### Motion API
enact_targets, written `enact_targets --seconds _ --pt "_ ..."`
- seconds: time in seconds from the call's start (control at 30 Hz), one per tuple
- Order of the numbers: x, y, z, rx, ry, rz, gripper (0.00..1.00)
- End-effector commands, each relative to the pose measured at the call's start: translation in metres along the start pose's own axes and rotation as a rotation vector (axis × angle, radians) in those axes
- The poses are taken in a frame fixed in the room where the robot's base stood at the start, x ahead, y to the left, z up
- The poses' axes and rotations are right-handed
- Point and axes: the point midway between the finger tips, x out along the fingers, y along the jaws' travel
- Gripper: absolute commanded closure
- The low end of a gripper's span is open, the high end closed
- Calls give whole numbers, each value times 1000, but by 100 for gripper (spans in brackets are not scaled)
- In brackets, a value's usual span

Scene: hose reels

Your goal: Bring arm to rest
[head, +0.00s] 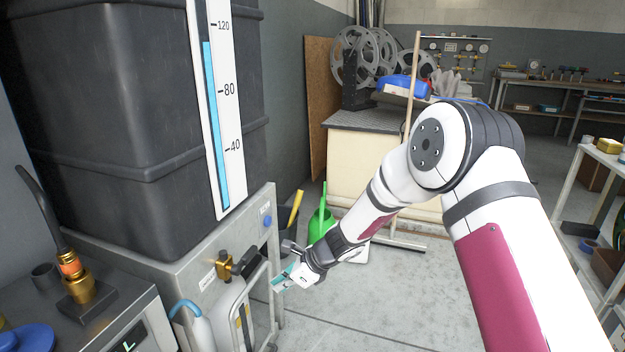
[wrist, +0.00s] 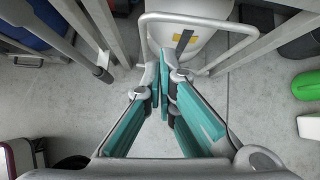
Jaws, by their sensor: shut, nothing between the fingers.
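My arm reaches from the right side of the head view toward the lower middle. My gripper (head: 278,284) points down and left, beside the front of the grey metal cabinet under the dark tank. In the wrist view my gripper (wrist: 163,75) shows its teal finger pads converging at the tips, with nothing between them. Beyond the tips in the wrist view is a white rounded container (wrist: 190,40) behind a pale bent-tube handle (wrist: 200,20). I cannot tell whether the gripper touches the handle.
The dark tank (head: 110,120) with a level gauge (head: 222,100) stands at left on the cabinet (head: 235,250), whose brass valve (head: 224,265) sticks out. A green can (head: 320,222) stands on the floor behind my gripper. The floor (head: 390,305) below the arm is clear.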

Motion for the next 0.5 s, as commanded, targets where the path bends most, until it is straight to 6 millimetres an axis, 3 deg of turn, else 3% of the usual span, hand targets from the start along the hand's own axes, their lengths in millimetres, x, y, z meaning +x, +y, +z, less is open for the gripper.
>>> enact_targets --seconds 0.23,0.5 --pt "-105 27 45 -393 6 39 100" --pt "-216 86 58 -808 71 117 100"
